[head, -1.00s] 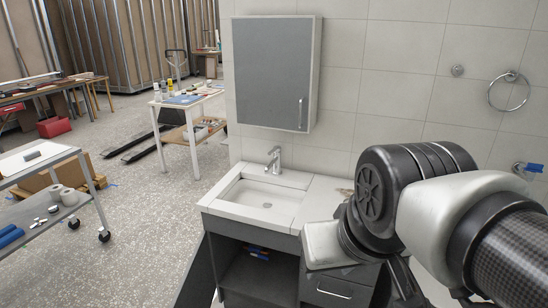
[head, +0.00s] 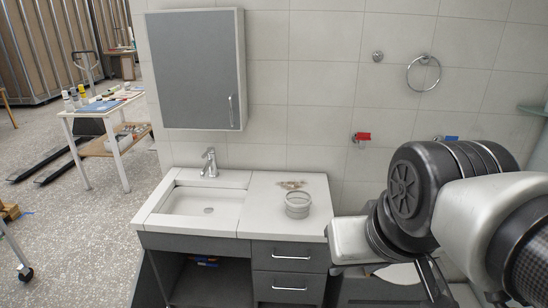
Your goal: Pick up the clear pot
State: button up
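A clear pot (head: 298,204), round and see-through with a pale rim, stands upright on the right part of the white vanity top (head: 262,213), right of the sink basin. My gripper (head: 428,287) hangs at the lower right of the head view, right of and nearer than the pot, and does not touch it. Only part of the gripper shows below my wrist. Its fingertips run toward the bottom edge, so I cannot tell whether it is open or shut.
A small brown clump (head: 291,184) lies behind the pot. The faucet (head: 209,162) stands left, behind the basin (head: 203,202). Red (head: 362,136) and blue fittings stick out of the tiled wall. Open floor lies left of the vanity.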

aim_at(298, 203)
jog(key=i+l+u, duration=0.2)
jog(key=i, duration=0.4)
jog(key=i+l+u, duration=0.2)
jog(key=i+l, duration=0.35)
